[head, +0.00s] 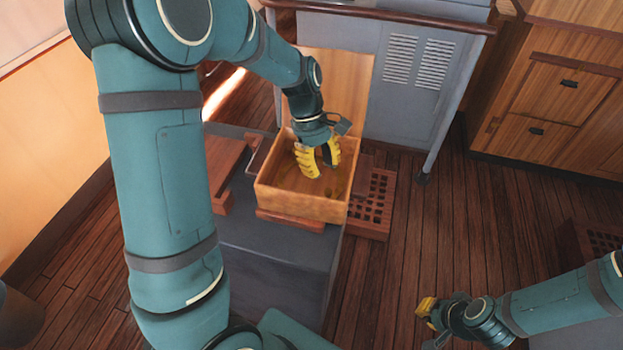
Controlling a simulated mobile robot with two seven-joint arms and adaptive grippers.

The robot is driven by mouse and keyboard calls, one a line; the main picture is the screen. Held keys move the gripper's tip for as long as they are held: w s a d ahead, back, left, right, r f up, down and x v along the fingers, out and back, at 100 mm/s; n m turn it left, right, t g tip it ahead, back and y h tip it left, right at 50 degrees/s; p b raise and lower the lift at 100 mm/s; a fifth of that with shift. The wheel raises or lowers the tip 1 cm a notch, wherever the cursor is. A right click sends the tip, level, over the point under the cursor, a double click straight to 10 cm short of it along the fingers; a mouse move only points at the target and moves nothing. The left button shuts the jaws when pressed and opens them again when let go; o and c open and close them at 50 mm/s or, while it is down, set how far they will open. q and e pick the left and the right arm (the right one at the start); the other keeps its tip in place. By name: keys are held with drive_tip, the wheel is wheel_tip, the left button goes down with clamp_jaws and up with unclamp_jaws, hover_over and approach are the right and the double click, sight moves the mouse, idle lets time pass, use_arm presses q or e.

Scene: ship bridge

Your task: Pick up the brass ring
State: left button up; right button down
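An open wooden box (300,206) with its lid (345,85) raised at the back stands on a grey chest. My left gripper (325,171) points down into the box, its yellow fingers apart with a gap between them. I see nothing held between them. I cannot make out the brass ring; a small darker patch on the box floor, right of the fingers, is too unclear to name. The fingers hide part of the box floor. My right gripper (427,308) is low at the right, away from the box, and too small to tell open from shut.
The grey chest top (270,240) is bare in front of the box. A wooden board (226,165) lies left of it. A wooden grating (375,205) is at the right. A grey console (400,85) with a rail stands behind. Plank floor is open at the right.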

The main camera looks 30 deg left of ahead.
sight(328, 190)
use_arm(q)
drive_tip(key=shift+x, duration=0.95)
drive_tip(key=shift+b+x, duration=0.45)
drive_tip(key=shift+x, duration=2.25)
drive_tip(key=shift+d, duration=0.1)
clamp_jaws()
